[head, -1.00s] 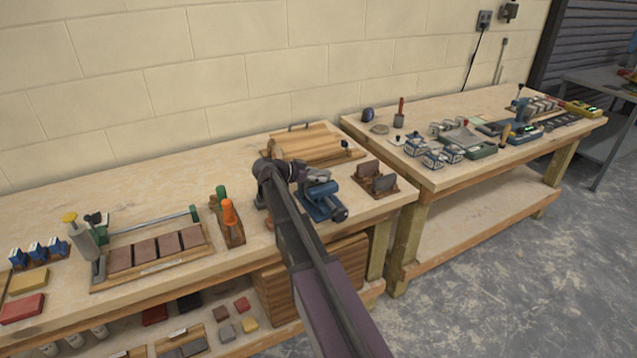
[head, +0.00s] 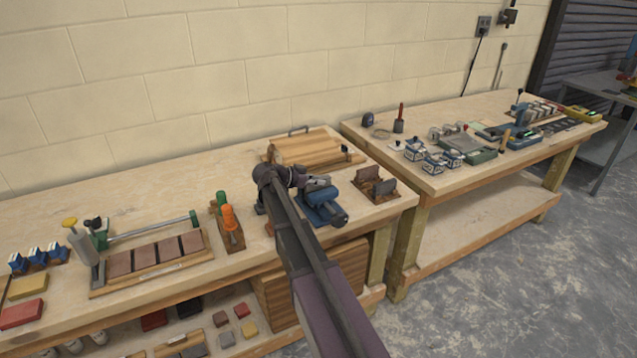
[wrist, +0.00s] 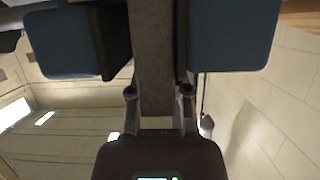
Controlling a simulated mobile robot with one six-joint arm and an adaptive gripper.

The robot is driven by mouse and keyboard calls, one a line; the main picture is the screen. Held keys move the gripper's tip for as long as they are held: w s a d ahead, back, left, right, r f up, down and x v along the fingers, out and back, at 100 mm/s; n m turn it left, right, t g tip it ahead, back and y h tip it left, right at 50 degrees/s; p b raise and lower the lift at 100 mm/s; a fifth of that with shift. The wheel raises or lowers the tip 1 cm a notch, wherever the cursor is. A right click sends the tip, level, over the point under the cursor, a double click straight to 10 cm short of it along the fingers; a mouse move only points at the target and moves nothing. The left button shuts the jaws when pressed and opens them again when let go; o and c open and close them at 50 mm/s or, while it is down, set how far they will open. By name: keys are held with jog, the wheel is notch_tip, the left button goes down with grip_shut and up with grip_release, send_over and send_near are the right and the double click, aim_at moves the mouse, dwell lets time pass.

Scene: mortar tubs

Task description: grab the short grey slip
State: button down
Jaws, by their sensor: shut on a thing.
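In the wrist view a narrow grey slip (wrist: 155,55) runs down the middle. My gripper (wrist: 158,102) is shut on it, with a thin finger on each side. Blue blocks (wrist: 235,35) flank the slip at left and right and look like the jaws of the blue vise. I cannot tell whether they press on the slip. In the head view the blue vise (head: 319,212) stands near the right end of the near bench, and my gripper (head: 303,180) is beside its top. My arm hides part of the vise, and I cannot make out the slip there.
A wooden rack (head: 374,190) with upright slips stands just right of the vise. A wooden board (head: 312,147) lies behind. An orange-handled tool (head: 229,217) stands in a holder at left. The bench (head: 165,203) has clear room behind the tile tray.

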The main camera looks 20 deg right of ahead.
jog(key=shift+r, duration=0.15)
notch_tip(320, 180, up, 10)
jog(key=p, duration=0.9)
jog(key=shift+p, duration=0.4)
